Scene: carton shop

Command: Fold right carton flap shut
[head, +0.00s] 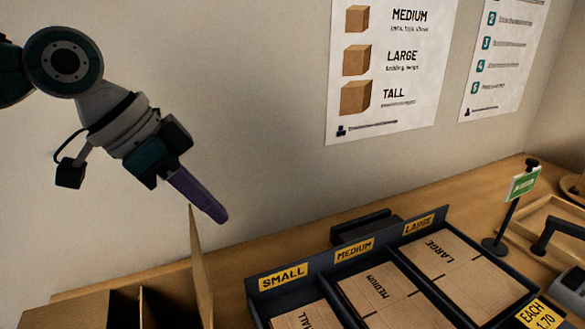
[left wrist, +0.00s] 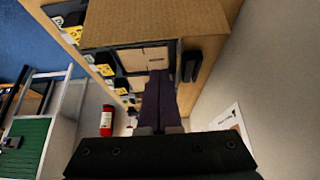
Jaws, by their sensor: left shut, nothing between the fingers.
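An open cardboard carton (head: 172,297) stands at the lower left of the head view, cut off by the bottom edge. Its right flap (head: 200,268) stands nearly upright, seen almost edge-on. Another flap (head: 65,311) spreads out to the left. My left gripper (head: 218,212) is shut and empty, its purple fingers pointing down and to the right. The fingertips are just above and right of the flap's top corner, apparently clear of it. In the left wrist view, the shut fingers (left wrist: 158,95) point toward the trays, below a near cardboard panel (left wrist: 150,22). My right gripper is out of view.
A dark rack (head: 262,297) with flat cartons labelled small, medium and large stands right of the carton. A green sign (head: 524,183) on a post is farther right. Posters (head: 385,70) hang on the wall. The air between gripper and rack is free.

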